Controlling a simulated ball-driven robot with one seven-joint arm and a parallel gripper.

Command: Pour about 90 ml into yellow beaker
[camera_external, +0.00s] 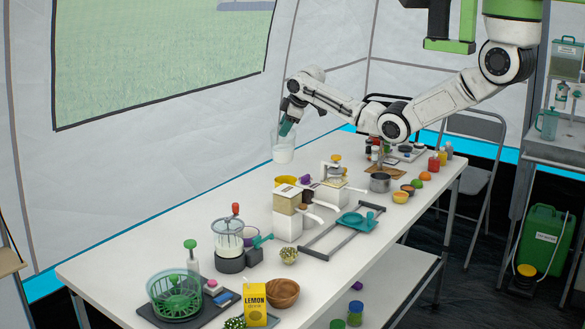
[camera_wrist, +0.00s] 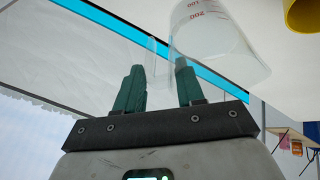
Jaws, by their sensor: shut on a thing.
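My gripper (camera_external: 287,127) is shut on a clear beaker (camera_external: 283,148) above the far left edge of the table. The beaker holds whitish contents and looks about upright. In the wrist view the green fingertips (camera_wrist: 159,82) are on either side of the clear handle, and the beaker (camera_wrist: 215,42) shows red volume marks. A yellow beaker (camera_wrist: 303,14) is partly in the wrist view at the top right corner, apart from the held beaker. In the external view a yellow rim (camera_external: 285,180) shows behind a white appliance; I cannot tell for sure that it is the same beaker.
The white table (camera_external: 190,215) is clear along its left edge. White appliances (camera_external: 288,217), a black-framed rack (camera_external: 338,235) and a teal dish (camera_external: 357,221) crowd the middle. A steel pot (camera_external: 380,182) and small fruit stand farther right. A green basket (camera_external: 175,295) is at the near end.

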